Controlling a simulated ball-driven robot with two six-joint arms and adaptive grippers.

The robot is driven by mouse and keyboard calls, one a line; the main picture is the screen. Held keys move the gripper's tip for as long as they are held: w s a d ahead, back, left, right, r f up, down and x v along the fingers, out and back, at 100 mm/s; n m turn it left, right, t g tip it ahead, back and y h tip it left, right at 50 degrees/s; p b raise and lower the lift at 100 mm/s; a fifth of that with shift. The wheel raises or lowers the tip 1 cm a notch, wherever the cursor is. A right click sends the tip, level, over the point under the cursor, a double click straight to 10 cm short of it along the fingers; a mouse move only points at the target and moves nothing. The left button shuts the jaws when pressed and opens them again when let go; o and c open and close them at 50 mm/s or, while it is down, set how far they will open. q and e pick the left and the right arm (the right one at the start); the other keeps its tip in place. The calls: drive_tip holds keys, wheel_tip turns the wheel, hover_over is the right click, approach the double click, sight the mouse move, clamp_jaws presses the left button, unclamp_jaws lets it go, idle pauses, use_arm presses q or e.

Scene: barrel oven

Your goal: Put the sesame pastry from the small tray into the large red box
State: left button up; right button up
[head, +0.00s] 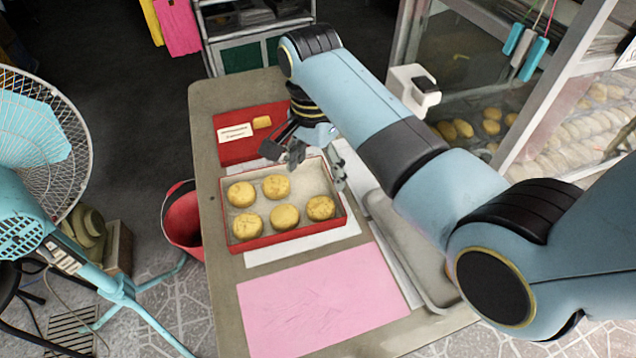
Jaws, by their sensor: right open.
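The large red box (294,238) lies open on the table. Several round golden pastries (284,217) sit in it, with an empty space at its back right. My right gripper (308,166) is open and empty, with its fingers over the back edge of the box. A grey metal tray (441,299) lies to the right of the box, partly hidden under my right arm; its visible part is bare. I cannot pick out a separate sesame pastry on a small tray. My left gripper is not in view.
A red lid (238,151) with a white label lies behind the box. A pink sheet (318,298) lies in front of it. A turquoise fan (36,150) and a red bucket (181,228) stand left of the table (229,311). A glass cabinet with pastries stands right.

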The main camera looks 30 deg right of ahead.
drive_tip(key=shift+r, duration=1.3)
